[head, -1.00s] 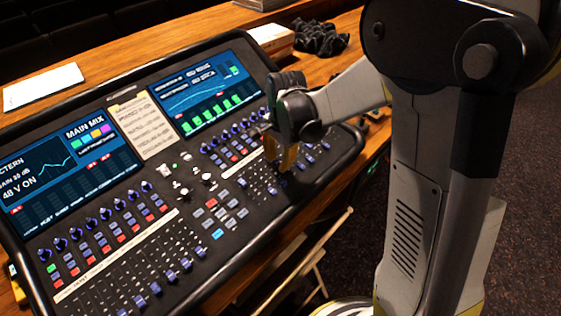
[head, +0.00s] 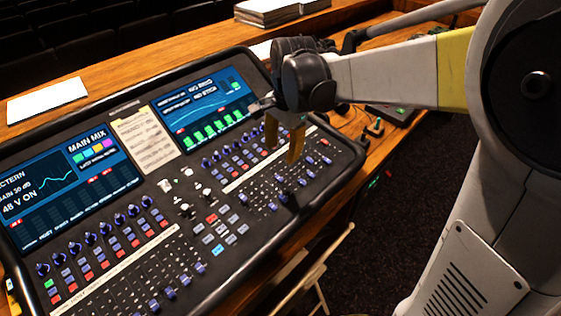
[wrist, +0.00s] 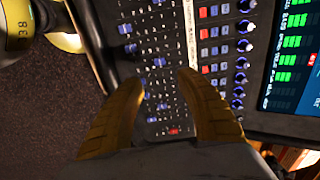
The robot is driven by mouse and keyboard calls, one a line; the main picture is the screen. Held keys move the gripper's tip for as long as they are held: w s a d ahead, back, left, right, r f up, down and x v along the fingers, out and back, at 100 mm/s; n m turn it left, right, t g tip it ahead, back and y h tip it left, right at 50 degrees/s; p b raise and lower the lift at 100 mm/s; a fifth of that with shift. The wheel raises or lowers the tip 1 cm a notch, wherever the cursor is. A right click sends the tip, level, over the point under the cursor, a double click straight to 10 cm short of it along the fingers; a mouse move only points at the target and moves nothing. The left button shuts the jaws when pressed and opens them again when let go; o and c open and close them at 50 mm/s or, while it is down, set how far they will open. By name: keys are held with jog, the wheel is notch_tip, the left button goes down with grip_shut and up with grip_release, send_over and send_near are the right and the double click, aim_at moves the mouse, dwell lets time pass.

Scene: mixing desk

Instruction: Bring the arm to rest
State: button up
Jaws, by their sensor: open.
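My gripper (head: 283,137) is open and empty above the right part of the mixing desk (head: 190,283). In the wrist view its two yellow-brown fingers (wrist: 160,82) stand wide apart, with faders between and beyond them. My arm reaches in from the right in the head view and hides part of the table behind it. The desk's right screen (head: 205,113) is just left of the gripper; the left screen (head: 70,190) is farther left. I cannot tell exactly how high the fingertips are above the faders.
A paper sheet (head: 47,100) lies on the wooden table at the left. A taped note (head: 145,139) is between the screens. A stack of papers (head: 270,10) is at the back. Small dark items lie right of the desk. Dark carpet (head: 400,215) and a pale folding chair frame (head: 318,270) are in front.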

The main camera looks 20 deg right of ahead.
jog(key=shift+r, duration=0.5)
jog(key=shift+s, duration=0.1)
jog(key=s+d+r+n+t, duration=0.2)
jog(key=s+n+t, duration=0.4)
jog(key=s+n, duration=0.6)
jog(key=s, duration=0.4)
jog(key=shift+r+h, duration=0.3)
jog(key=shift+r, duration=0.05)
jog(key=shift+d, duration=0.1)
dwell(0.7)
